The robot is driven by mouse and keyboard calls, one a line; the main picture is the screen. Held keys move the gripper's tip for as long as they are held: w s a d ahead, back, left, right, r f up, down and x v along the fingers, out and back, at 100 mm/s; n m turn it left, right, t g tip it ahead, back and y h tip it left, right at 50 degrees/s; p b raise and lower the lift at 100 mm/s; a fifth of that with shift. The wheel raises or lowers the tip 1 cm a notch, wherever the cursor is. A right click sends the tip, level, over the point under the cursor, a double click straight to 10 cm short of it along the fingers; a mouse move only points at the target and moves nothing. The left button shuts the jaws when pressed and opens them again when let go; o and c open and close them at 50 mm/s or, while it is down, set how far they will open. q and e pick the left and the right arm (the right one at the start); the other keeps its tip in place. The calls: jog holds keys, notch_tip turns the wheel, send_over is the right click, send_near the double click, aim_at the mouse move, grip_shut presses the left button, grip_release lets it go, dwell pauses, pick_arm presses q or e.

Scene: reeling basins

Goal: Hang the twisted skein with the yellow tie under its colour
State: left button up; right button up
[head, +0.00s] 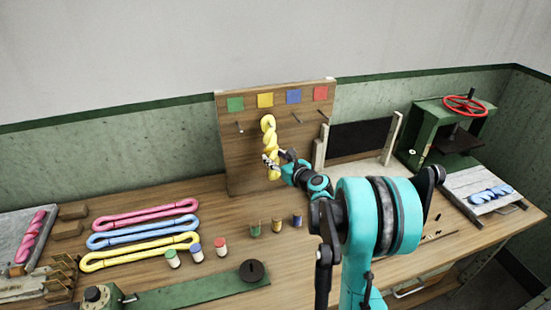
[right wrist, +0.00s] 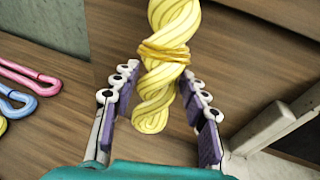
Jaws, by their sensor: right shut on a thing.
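The twisted yellow skein (head: 269,139) hangs upright in front of the wooden peg board (head: 235,160), below the yellow card (head: 265,100). Its top loop covers the spot where a peg might be, so I cannot tell whether it is on one. Its yellow tie (right wrist: 164,52) shows around the twist in the right wrist view. My right gripper (head: 273,162) is shut on the skein's lower part; in the right wrist view the fingers (right wrist: 160,105) stand either side of it. My left gripper is not in view.
Green (head: 235,104), blue (head: 293,96) and red (head: 320,93) cards are also on the board, with bare pegs below. Pink, blue and yellow loose skeins (head: 140,260) lie left on the bench, near several small jars. A green press (head: 450,130) stands right.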

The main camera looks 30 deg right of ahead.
jog(key=o, duration=1.3)
jog(key=shift+c, duration=0.2)
jog(key=s+r, duration=0.2)
jog(key=s, duration=1)
jog(key=s+a+f+n+g+y, duration=0.1)
jog(key=s+a+n+g, duration=0.2)
jog(key=a+n, duration=0.6)
jog(key=s+a+f+n+g+y, duration=0.1)
jog(key=s+a+f+n+g, duration=0.15)
jog(key=a+n, duration=0.6)
jog(key=s+a+f+n+g+h, duration=0.1)
jog(key=s+a+n, duration=0.1)
jog(key=s+n, duration=0.5)
jog(key=s+a+f+n+g+h, duration=0.1)
jog(key=s+a+f+n+g, duration=0.1)
jog(key=s+n, duration=0.4)
jog(key=shift+s+a+n+b, duration=0.4)
jog(key=shift+a+n, duration=0.45)
jog(key=shift+n, duration=1.8)
